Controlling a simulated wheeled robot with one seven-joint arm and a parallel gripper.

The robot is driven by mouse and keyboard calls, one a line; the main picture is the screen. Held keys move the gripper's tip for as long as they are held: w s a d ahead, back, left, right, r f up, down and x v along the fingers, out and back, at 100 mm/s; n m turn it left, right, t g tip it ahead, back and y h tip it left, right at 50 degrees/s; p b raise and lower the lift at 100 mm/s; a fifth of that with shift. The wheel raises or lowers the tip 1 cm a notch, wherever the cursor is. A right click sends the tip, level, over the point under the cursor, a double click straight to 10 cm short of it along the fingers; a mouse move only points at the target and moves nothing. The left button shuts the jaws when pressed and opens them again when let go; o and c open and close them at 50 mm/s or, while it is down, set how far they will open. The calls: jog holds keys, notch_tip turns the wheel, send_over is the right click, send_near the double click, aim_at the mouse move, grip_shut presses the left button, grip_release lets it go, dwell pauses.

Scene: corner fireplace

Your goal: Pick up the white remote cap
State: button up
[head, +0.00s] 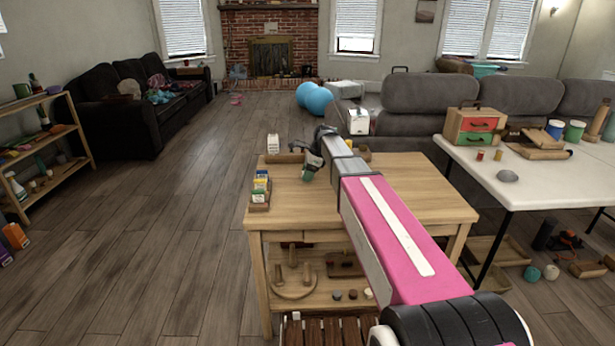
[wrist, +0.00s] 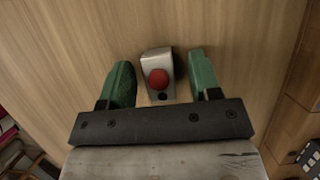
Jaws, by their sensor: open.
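In the wrist view, a small whitish-grey block (wrist: 153,58) with a red round knob and a dark spot on its near face sits on the wooden table. I take it to be the white remote cap. My gripper (wrist: 163,63) is open, with one green finger on each side of the block and a visible gap to both. Whether the fingertips are down at the block's height cannot be told. In the head view, my gripper (head: 309,170) is low over the far part of the wooden table (head: 400,205), and the block is hidden there.
A tray of small boxes (head: 260,190) stands at the table's left edge. A small white carton (head: 273,143) stands at its far left corner. A white table (head: 540,182) to the right holds a drawer box (head: 473,127) and cups.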

jog(key=c, duration=0.9)
jog(key=shift+r, duration=0.1)
jog(key=shift+r, duration=0.5)
jog(key=r, duration=0.2)
jog(key=s+a+r, duration=0.1)
jog(key=shift+r, duration=0.3)
jog(key=s+a+r, duration=0.5)
jog(key=a+r, duration=0.1)
jog(key=a, duration=0.2)
jog(key=w+a+r, duration=0.2)
jog(key=w+r, duration=0.1)
jog(key=w, duration=0.4)
jog(key=w+a+r, duration=0.1)
jog(key=w+r, duration=0.3)
jog(key=w, duration=0.4)
jog(key=w+a+r, duration=0.2)
jog(key=w+r, duration=0.1)
jog(key=w, duration=0.5)
jog(key=shift+a+r, duration=0.25)
jog(key=shift+a, duration=0.05)
